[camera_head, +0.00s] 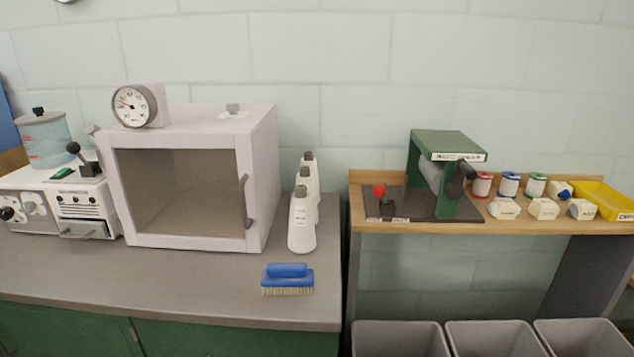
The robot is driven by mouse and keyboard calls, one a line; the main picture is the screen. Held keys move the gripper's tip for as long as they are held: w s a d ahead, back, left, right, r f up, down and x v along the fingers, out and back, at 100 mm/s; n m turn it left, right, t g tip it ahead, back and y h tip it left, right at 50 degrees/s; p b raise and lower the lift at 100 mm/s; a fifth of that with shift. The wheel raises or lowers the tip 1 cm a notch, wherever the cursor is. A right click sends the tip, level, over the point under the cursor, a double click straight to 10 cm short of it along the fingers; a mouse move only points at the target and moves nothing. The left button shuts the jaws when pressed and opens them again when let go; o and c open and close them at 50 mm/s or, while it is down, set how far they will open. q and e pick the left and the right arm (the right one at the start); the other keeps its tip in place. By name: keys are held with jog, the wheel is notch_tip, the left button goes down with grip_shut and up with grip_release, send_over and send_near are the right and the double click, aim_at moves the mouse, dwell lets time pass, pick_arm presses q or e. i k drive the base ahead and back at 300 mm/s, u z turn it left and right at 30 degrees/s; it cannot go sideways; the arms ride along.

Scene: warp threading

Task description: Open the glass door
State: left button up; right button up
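A white box-shaped cabinet (260,150) stands on the grey counter at the left. Its front is a glass door (180,190) in a white frame, and the door looks shut. A grey vertical handle (247,201) is on the door's right side. The inside behind the glass looks empty. Neither of my grippers is in view.
A blue brush (288,276) lies on the counter (200,285) in front, right of the door. Several white bottles (302,220) stand close right of the cabinet. A gauge (133,105) sits on top. A white machine (85,205) stands left. The counter before the door is mostly clear.

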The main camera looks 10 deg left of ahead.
aim_at(108, 143)
jog(key=z, duration=0.95)
jog(key=k, duration=1.2)
jog(key=z, duration=0.75)
jog(key=i, duration=1.2)
jog(key=u, duration=1.55)
jog(key=i, duration=0.75)
jog(key=u, duration=0.75)
